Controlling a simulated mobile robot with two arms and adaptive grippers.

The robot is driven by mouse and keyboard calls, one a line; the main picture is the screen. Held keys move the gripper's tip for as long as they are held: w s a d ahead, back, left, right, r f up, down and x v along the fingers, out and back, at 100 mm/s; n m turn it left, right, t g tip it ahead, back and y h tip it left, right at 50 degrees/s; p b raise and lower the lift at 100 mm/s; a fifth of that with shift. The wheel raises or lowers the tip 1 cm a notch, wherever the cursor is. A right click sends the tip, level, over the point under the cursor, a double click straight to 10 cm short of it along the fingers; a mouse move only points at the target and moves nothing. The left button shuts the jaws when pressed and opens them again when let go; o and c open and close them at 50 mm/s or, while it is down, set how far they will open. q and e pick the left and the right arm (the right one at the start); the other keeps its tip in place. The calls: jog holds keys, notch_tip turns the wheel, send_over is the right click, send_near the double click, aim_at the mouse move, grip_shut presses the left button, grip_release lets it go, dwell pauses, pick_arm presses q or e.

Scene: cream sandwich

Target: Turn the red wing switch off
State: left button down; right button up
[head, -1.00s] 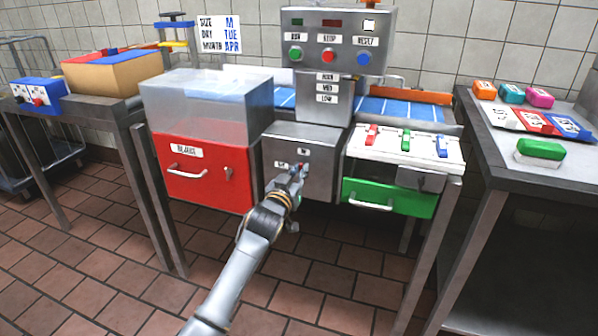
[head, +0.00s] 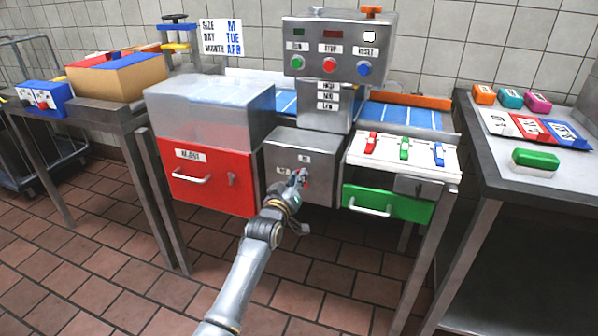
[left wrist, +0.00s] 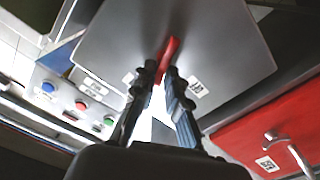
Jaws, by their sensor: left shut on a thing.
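The red wing switch (left wrist: 168,48) is on the grey metal box at the middle of the machine. In the left wrist view, its red wing lies between the fingertips of my left gripper (left wrist: 163,78), slightly slanted. The gripper is shut on it. In the head view, my left gripper (head: 300,180) reaches the box front (head: 322,166) and mostly covers the switch. White labels sit around the switch, one of them beside the fingers (left wrist: 197,87); their words are too small to read surely. My right gripper is not in view.
A red drawer (head: 212,192) with a handle is left of the box. A green drawer (head: 400,206) is to its right, below a white panel (head: 425,163) with red, green and blue switches. A button panel (head: 338,42) stands above. The tiled floor in front is clear.

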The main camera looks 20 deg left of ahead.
pick_arm(q)
jog(key=shift+a+f+n+p, duration=0.1)
jog(key=shift+f+n+p, duration=0.25)
jog(key=shift+n, duration=1.6)
jog(key=shift+a+f+n+p, duration=0.2)
jog(key=shift+n+p, duration=0.25)
jog(key=shift+n, duration=1.45)
jog(key=shift+a+f+n+p, duration=0.1)
jog(key=shift+f+n+p, duration=0.25)
jog(key=shift+n, duration=1.6)
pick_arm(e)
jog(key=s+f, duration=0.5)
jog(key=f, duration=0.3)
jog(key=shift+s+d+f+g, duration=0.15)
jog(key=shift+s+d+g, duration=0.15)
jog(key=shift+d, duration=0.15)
pick_arm(q)
jog(key=shift+d+n, duration=0.1)
jog(key=shift+n, duration=0.5)
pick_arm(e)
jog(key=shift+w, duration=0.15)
pick_arm(q)
jog(key=c, duration=1.4)
grip_release()
jog(key=shift+c, duration=0.2)
jog(key=s, duration=1.2)
